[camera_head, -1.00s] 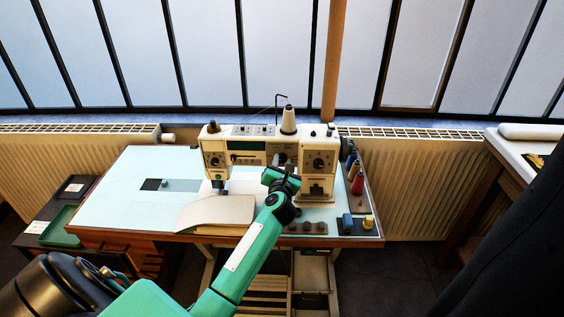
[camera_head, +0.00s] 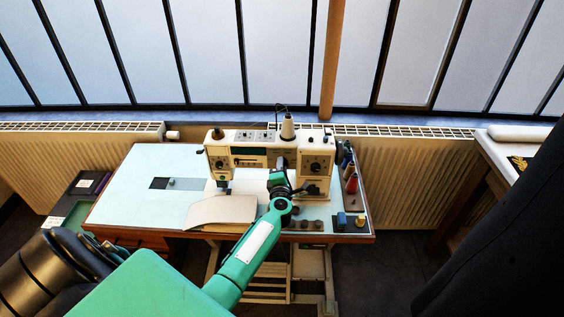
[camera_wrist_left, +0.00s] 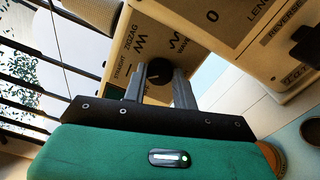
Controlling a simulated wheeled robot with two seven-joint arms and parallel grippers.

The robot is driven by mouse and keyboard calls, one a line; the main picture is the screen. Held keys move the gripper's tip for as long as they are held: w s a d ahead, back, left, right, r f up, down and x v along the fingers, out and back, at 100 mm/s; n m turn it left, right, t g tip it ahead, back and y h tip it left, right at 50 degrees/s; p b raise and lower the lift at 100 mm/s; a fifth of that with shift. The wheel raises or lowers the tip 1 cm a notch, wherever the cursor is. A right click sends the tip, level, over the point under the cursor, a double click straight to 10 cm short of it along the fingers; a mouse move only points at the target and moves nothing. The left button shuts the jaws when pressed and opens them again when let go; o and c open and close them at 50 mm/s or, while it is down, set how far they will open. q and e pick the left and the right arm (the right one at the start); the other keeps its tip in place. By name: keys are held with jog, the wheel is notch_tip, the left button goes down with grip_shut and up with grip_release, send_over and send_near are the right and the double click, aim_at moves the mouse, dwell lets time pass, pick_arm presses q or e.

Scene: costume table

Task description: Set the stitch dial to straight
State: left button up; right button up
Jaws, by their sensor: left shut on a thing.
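The cream sewing machine (camera_head: 308,151) stands on the pale table. In the left wrist view, the black stitch dial (camera_wrist_left: 158,74) sits on its panel (camera_wrist_left: 205,48), with the words STRAIGHT and ZIGZAG and zigzag marks around it. My left gripper (camera_wrist_left: 160,80) is shut on this dial, one grey finger on each side. The dial's pointer setting is too small to tell for sure. In the head view my green left arm reaches up to the machine front, its gripper (camera_head: 279,179) hiding the dial. My right gripper is not in view.
The table (camera_head: 130,190) is clear on its left. Thread cones, among them a red one (camera_head: 351,183), and small blue and yellow items (camera_head: 342,220) stand at its right. A cream plate (camera_head: 222,210) lies before the machine. A radiator (camera_head: 415,180) stands behind.

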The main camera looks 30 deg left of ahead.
pick_arm(q)
jog(key=shift+f+m+p, duration=0.1)
jog(key=shift+m+p, duration=0.5)
jog(key=shift+m, duration=0.2)
jog(key=o, duration=1)
jog(key=shift+d, duration=0.1)
jog(key=b+v, duration=0.1)
jog(key=v, duration=1.2)
jog(key=shift+s+d+b, duration=0.1)
jog(key=shift+s+b, duration=0.2)
jog(key=shift+s, duration=0.1)
